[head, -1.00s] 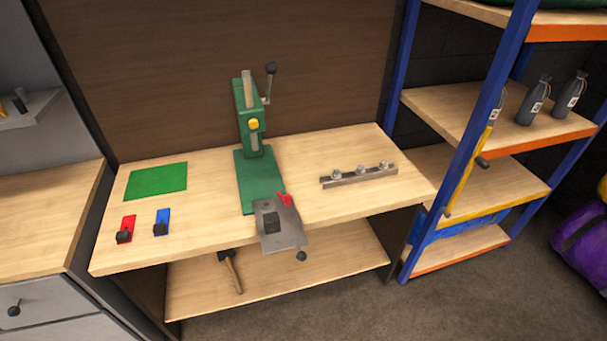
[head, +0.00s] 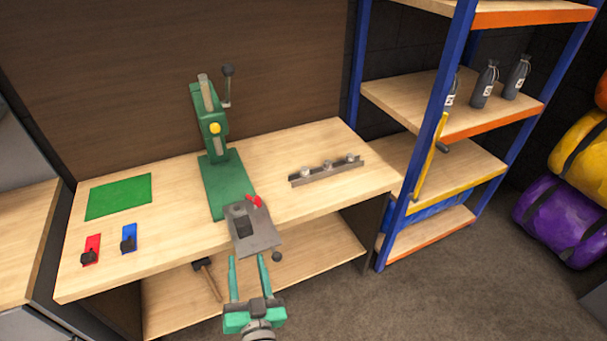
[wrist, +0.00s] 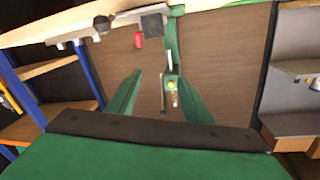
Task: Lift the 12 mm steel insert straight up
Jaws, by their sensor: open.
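Three small silver steel pieces stand in a row on a grey rail (head: 325,173) at the right of the bench. The left piece (head: 306,174), middle piece (head: 328,164) and right piece (head: 350,158) look alike at this size, and I cannot tell which is the 12 mm insert. My gripper (head: 248,260) is open and empty, in front of the bench and below the grey plate, well apart from the rail. In the wrist view its two green fingers (wrist: 160,80) stand apart with nothing between them.
A green press (head: 212,125) stands mid-bench, with a grey plate (head: 264,241) carrying a dark block at its front. Red (head: 94,243) and blue (head: 129,232) holders and a green mat (head: 118,195) lie left. A blue shelf post (head: 435,110) rises right of the bench.

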